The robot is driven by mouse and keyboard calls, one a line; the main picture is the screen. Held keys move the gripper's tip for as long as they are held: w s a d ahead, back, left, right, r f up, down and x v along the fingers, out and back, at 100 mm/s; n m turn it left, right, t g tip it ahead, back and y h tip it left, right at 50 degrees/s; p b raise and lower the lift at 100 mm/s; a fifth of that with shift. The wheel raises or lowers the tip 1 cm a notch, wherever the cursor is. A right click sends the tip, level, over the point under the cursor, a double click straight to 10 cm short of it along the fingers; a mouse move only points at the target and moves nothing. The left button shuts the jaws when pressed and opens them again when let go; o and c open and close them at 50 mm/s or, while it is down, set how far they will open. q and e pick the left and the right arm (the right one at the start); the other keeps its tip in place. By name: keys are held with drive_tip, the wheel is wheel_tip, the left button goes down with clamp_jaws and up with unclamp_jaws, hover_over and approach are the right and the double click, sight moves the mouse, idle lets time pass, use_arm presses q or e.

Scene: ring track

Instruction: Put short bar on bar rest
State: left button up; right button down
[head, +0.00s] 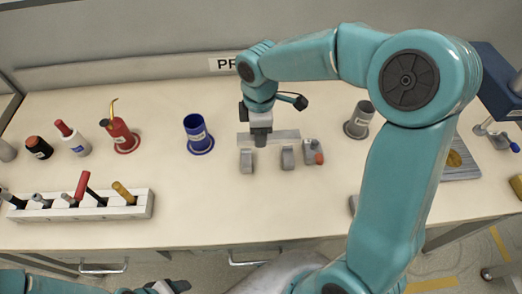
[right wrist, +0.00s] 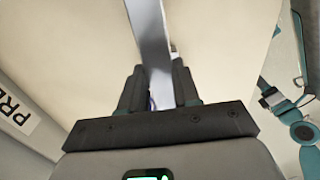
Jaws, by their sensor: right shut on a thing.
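My right gripper (head: 260,142) is shut on a flat grey metal bar (head: 286,135), the short bar. In the right wrist view the bar (right wrist: 150,40) runs between the two dark fingers (right wrist: 160,88) and out past them. I cannot tell the bar's height above the table. My left gripper (head: 166,288) shows only partly at the bottom edge.
A grey clamp-like piece with a red knob (head: 314,153) stands right of the blocks. A blue cup (head: 198,134) stands to the left and a grey cup (head: 359,120) to the right. A white tool rack (head: 130,206) lies at the front left. The table's front middle is clear.

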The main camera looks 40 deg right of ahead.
wheel_tip(320, 180, down, 4)
drive_tip(key=shift+w+f, duration=0.1)
wheel_tip(320, 180, down, 4)
drive_tip(key=shift+r, duration=0.25)
drive_tip(key=shift+f, duration=0.35)
drive_tip(key=shift+r, duration=0.1)
drive_tip(key=shift+b, duration=0.35)
drive_tip(key=c, duration=0.8)
unclamp_jaws()
drive_tip(key=shift+f, duration=0.25)
drive_tip(key=shift+r, duration=0.1)
